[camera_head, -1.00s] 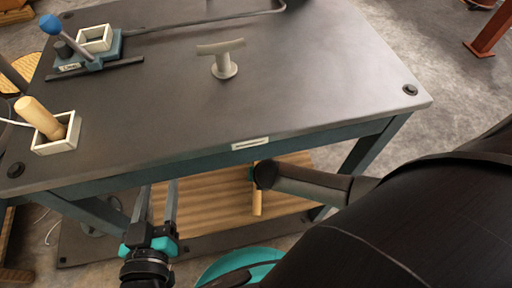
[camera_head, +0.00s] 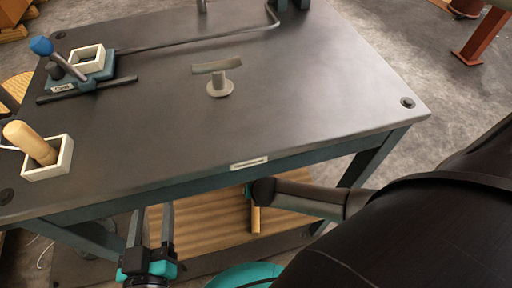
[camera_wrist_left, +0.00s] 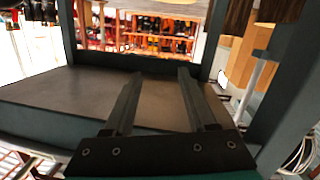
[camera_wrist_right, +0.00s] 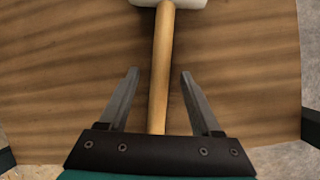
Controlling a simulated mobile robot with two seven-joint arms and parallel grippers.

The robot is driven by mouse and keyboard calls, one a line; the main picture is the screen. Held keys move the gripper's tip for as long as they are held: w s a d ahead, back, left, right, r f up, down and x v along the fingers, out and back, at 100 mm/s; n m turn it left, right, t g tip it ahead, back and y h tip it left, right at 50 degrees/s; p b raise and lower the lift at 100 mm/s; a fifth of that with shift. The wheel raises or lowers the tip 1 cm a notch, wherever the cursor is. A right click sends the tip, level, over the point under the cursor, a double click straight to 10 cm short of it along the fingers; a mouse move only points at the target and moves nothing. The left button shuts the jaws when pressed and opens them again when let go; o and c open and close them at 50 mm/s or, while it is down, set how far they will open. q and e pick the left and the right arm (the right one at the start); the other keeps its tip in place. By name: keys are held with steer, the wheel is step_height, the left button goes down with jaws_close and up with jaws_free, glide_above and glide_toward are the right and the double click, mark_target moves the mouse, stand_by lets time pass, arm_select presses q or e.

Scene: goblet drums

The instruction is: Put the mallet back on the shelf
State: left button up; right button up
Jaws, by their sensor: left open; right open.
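The mallet (camera_wrist_right: 161,65) has a long pale wooden handle and a white head, only partly in view at the top of the right wrist view. It lies over a wood-grained board (camera_wrist_right: 60,80). In the head view a short piece of its handle (camera_head: 255,220) shows below the table edge. My right gripper (camera_wrist_right: 159,72) is open, with one finger on each side of the handle, apart from it. My left gripper (camera_head: 151,212) is open and empty near the table's front edge. In the left wrist view its fingers (camera_wrist_left: 160,80) point over a dark lower shelf (camera_wrist_left: 60,92).
Table legs and the front rail border the space below. The right tabletop is clear.

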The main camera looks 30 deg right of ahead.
steer(key=shift+s+r+p, duration=0.2)
steer(key=shift+r+p, duration=0.25)
steer(key=shift+r, duration=0.05)
steer(key=shift+p+v, duration=0.6)
steer(key=shift+v, duration=0.15)
steer(key=shift+s+a+r+p, duration=0.1)
steer(key=shift+s+r+p, duration=0.2)
steer(key=shift+r+p, duration=0.35)
steer(key=shift+s+r+p, duration=0.25)
steer(key=shift+r+p, duration=0.15)
steer(key=shift+r, duration=0.15)
arm_select(q)
steer(key=s+a+f+g+y+p, duration=0.3)
steer(key=s+a+g+y, duration=0.2)
steer(key=a+g, duration=0.6)
step_height(320, 180, down, 10)
steer(key=s+g+p, duration=0.1)
steer(key=p, duration=0.3)
steer(key=shift+s+y, duration=0.3)
steer(key=shift+s, duration=0.1)
arm_select(e)
steer(key=v, duration=1)
